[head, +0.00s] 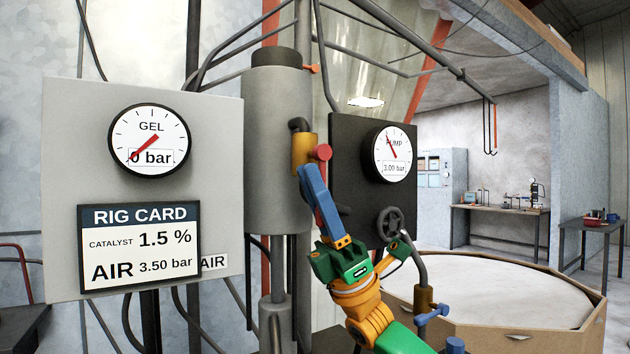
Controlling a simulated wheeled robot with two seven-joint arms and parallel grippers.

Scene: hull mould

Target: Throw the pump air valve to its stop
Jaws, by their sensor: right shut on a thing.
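A brass valve body (303,150) with a red knob (322,152) sits on a dark pipe elbow beside the grey cylinder. Its long blue lever (318,195) slants down and to the right. My right gripper (337,243), green and orange, reaches up from below and is shut on the lower end of the blue lever. The fingertips partly hide that end. The dark pump panel (352,150) is just behind, and its pump gauge (391,154) reads 3.00 bar. My left gripper is not in view.
A second brass valve (423,299) with a blue handle (436,314) stands lower right. The rig card (139,247) reads air 3.50 bar; the gel gauge (149,139) reads 0 bar.

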